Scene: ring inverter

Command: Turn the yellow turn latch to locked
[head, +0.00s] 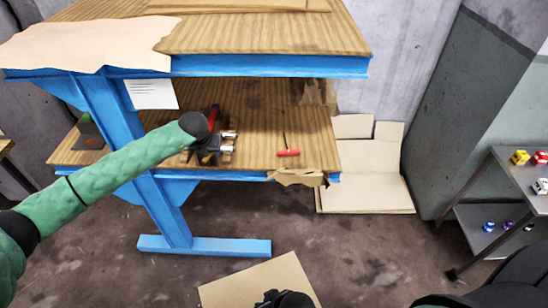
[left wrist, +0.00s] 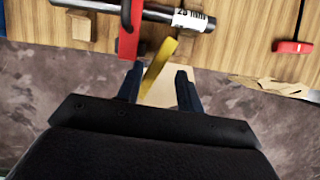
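The yellow turn latch (left wrist: 160,64) shows in the left wrist view as a slanted flat lever beside a red bracket (left wrist: 129,38) and under a metal bar (left wrist: 175,17) marked "25 mm". My left gripper (left wrist: 159,78) is open, with one finger on each side of the latch's lower end. I cannot tell whether either finger touches it. In the head view my left gripper (head: 209,154) is over the fixture at the lower shelf's front, and the red bracket (head: 214,116) shows behind it. The latch is hard to make out there.
A red-handled tool (head: 288,153) lies on the wooden lower shelf (head: 255,115), right of the fixture; torn cardboard (head: 297,177) hangs at the shelf edge. The upper shelf (head: 270,35) overhangs. A trolley (head: 505,175) with toy cars stands at the right.

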